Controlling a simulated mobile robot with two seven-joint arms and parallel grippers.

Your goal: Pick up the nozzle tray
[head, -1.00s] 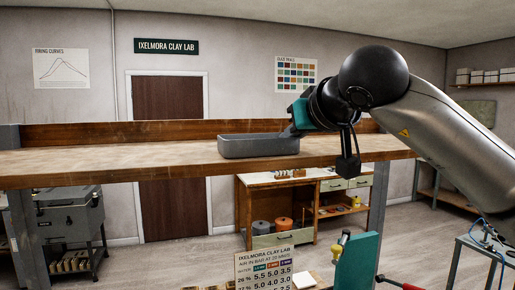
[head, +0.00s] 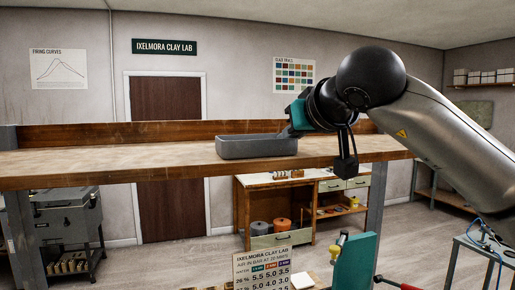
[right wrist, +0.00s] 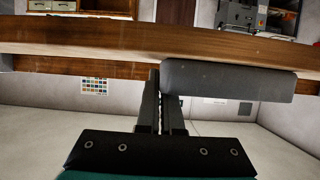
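The nozzle tray (head: 255,148) is a grey, shallow, long box on the wooden shelf board (head: 110,163). No gap shows under it. My right gripper (head: 287,132) is at the tray's right end, its fingers small and dark there. In the right wrist view, which is upside down, the tray (right wrist: 230,80) shows beside the fingers. The right gripper (right wrist: 161,95) has its two dark fingers close together, one outside the end wall and the other partly hidden behind it. It looks shut on that wall. My left gripper is not in view.
A raised wooden back board (head: 70,135) runs behind the shelf. The shelf left of the tray is clear. A printed chart card (head: 262,268) and a green upright panel (head: 357,262) stand low in front. A cabinet (head: 300,205) stands beyond, under the shelf line.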

